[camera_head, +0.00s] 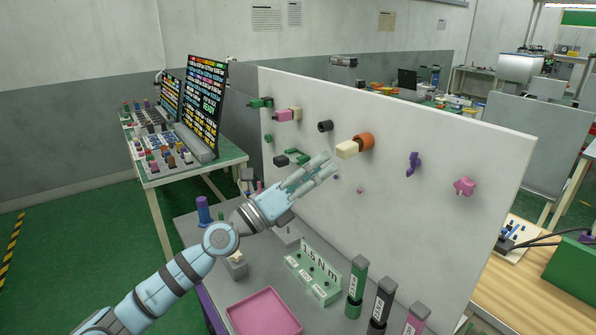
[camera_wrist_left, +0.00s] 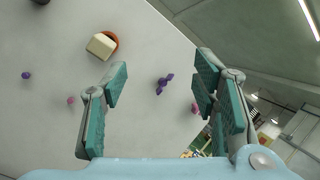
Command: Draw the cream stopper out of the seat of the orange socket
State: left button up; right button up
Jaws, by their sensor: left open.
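The cream stopper (camera_head: 346,149) is a block sticking out of the orange socket (camera_head: 366,141), which is fixed to the upright white panel. In the left wrist view, the stopper (camera_wrist_left: 100,46) and the orange rim of the socket (camera_wrist_left: 113,38) show at the upper left, beyond the left finger. My left gripper (camera_head: 327,164) is open and empty, below and left of the stopper in the head view, apart from it. Its teal-padded fingers (camera_wrist_left: 160,78) stand wide apart in the wrist view, with the panel beyond. My right gripper is not in view.
The white panel (camera_head: 440,150) also bears a black ring (camera_head: 325,126), a pink block (camera_head: 284,115), a purple knob (camera_head: 413,163) and a pink knob (camera_head: 464,186). Below are a pink tray (camera_head: 264,312), a green box (camera_head: 313,276) and upright cylinders (camera_head: 356,287).

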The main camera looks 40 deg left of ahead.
pick_arm(q)
jog(key=w+a+m+g, duration=0.2)
jog(key=m+g, duration=0.1)
jog(key=m, duration=0.3)
jog(key=m+g+y, duration=0.1)
jog(key=m+y, duration=0.1)
send_near(342, 146)
jog(key=p+x, duration=0.3)
jog(key=x, duration=0.8)
jog(key=shift+w+d, duration=0.15)
jog(key=shift+d, duration=0.05)
jog(key=shift+c, duration=0.5)
grip_shut()
